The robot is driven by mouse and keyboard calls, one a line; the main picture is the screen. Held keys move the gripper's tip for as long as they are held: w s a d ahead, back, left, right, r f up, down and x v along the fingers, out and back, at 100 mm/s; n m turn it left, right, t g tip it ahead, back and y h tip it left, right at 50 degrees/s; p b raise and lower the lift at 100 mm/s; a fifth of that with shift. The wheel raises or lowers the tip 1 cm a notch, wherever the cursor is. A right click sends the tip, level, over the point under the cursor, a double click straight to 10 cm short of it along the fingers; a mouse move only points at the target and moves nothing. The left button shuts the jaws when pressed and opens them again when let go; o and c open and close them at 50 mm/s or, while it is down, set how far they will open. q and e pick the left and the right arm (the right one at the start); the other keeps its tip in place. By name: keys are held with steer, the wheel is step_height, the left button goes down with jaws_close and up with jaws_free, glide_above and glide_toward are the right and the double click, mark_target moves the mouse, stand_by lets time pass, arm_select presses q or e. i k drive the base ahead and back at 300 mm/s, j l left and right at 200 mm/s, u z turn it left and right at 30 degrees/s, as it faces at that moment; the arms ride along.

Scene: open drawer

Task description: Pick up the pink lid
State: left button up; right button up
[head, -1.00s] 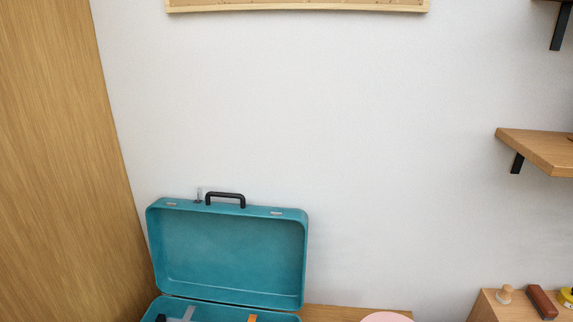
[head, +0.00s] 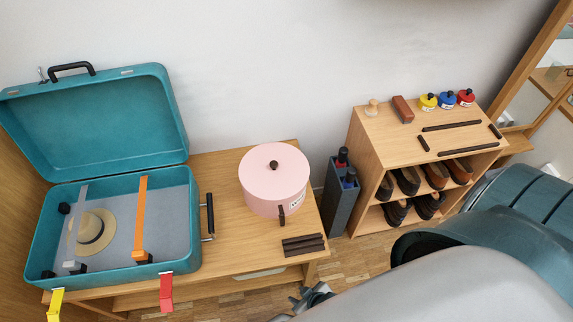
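The pink lid (head: 262,172) is round with a dark knob on top. It sits on a round pink box (head: 264,206) with a small label and a dark strap at its front. The box stands on the wooden bench, right of the suitcase. My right gripper (head: 312,295) shows at the bottom edge, below and in front of the bench, clear of the lid. It is small and partly cut off, so its opening cannot be made out. My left gripper is not in view.
An open teal suitcase (head: 120,270) with a straw hat (head: 92,231) fills the bench's left. Dark strips (head: 303,244) lie at the bench's front right. A grey-blue bin (head: 341,203) and a shoe shelf (head: 376,142) stand to the right. My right arm covers the lower right.

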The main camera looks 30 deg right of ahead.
mark_target(272, 172)
steer(key=k+l+u, duration=0.1)
steer(key=l, duration=0.25)
steer(key=k+l+u, duration=0.15)
steer(key=l, duration=0.2)
steer(key=k+l+u, duration=0.1)
steer(key=l, duration=0.25)
steer(key=k+l+u, duration=0.1)
steer(key=k+l, duration=0.1)
steer(key=l, duration=0.1)
